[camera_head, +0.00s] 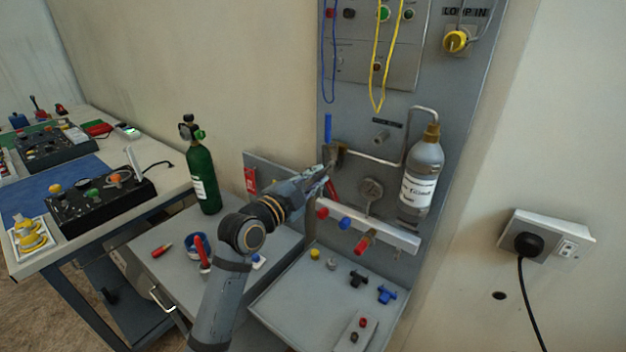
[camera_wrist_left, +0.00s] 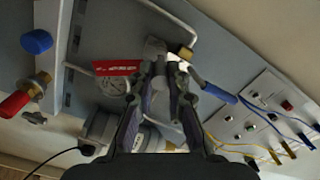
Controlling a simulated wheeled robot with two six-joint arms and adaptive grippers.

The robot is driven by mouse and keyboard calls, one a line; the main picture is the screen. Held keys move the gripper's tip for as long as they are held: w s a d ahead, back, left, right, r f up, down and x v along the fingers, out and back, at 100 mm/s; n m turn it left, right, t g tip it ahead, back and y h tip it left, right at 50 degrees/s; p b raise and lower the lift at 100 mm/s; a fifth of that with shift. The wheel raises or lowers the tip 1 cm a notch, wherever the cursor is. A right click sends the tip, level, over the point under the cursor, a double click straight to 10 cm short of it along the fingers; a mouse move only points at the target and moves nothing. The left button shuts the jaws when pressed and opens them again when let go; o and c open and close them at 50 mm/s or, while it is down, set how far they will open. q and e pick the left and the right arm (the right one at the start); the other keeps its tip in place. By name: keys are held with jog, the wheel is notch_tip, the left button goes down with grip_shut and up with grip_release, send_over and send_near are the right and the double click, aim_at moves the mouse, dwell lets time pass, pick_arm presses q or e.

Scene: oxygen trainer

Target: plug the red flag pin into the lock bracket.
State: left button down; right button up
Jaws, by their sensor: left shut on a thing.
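My left gripper (camera_head: 326,172) reaches up to the grey wall panel from the lower left. In the left wrist view my left gripper (camera_wrist_left: 162,72) is shut on the red flag pin, whose red flag with white lettering (camera_wrist_left: 118,67) sticks out to the left of the fingers. In the head view part of the red flag (camera_head: 332,190) shows just below the fingertips. A brownish metal bracket (camera_head: 342,151), apparently the lock bracket, is on the panel right at the fingertips. The pin's tip is hidden, so I cannot tell whether it is in the bracket. My right gripper is not in view.
A bent pipe and a grey bottle (camera_head: 422,175) are right of the bracket. A round gauge (camera_head: 371,190) and a rail with red and blue knobs (camera_head: 385,232) are below. Blue and yellow cords (camera_head: 376,80) hang above. A green cylinder (camera_head: 203,175) stands left.

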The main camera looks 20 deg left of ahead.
pick_arm(q)
jog(key=shift+x, duration=1.35)
jog(key=c, duration=1.2)
grip_release()
jog(key=shift+s, duration=0.1)
jog(key=shift+s+a, duration=0.15)
jog(key=shift+s, duration=0.15)
jog(key=v, duration=0.6)
jog(key=shift+s+a, duration=0.1)
jog(key=shift+s, duration=0.25)
